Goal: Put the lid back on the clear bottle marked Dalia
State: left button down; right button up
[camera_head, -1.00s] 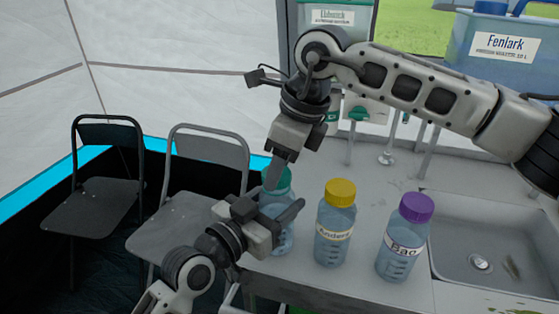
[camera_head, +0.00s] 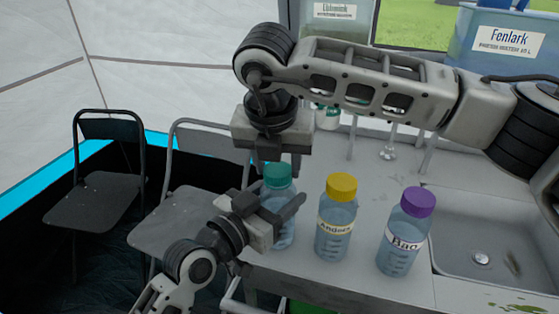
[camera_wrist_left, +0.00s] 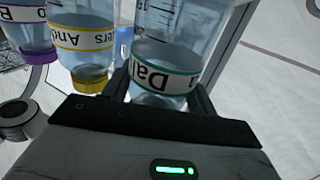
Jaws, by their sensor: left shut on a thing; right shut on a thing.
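The clear bottle marked Dalia (camera_head: 284,224) stands upright at the counter's left edge. In the left wrist view its teal-edged label (camera_wrist_left: 163,78) shows "Dal", upside down. My left gripper (camera_head: 276,218) is shut around its side. A teal lid (camera_head: 278,176) is at the bottle's mouth, in line with it. My right gripper (camera_head: 272,165) comes down from above and is shut on this lid. The fingers and wrist partly hide the lid's top. I cannot tell whether the lid is fully seated.
A yellow-lidded bottle marked Anders (camera_head: 335,228) and a purple-lidded bottle marked Bao (camera_head: 404,240) stand close on the right. A sink (camera_head: 490,235) lies beyond them. Folding chairs (camera_head: 185,215) stand left of the counter.

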jog(key=m, duration=0.2)
jog(key=m+h, duration=0.1)
jog(key=m, duration=0.2)
jog(key=shift+w+a+m+g+h, duration=0.1)
jog(key=shift+a+m+g+h, duration=0.2)
jog(key=shift+m+h, duration=0.1)
jog(key=m, duration=0.3)
jog(key=shift+g+h, duration=0.3)
jog(key=shift+g, duration=0.1)
jog(key=m, duration=0.3)
jog(key=m+g, duration=0.1)
jog(key=m, duration=0.1)
jog(key=shift+w+m+g+h, duration=0.15)
jog(key=shift+m+g+h, duration=0.15)
jog(key=shift+m, duration=0.1)
jog(key=m+g, duration=0.1)
jog(key=m, duration=0.3)
jog(key=shift+m, duration=0.3)
jog(key=o, duration=1)
jog(key=shift+d, duration=0.1)
jog(key=shift+c, duration=0.2)
jog(key=shift+w, duration=0.1)
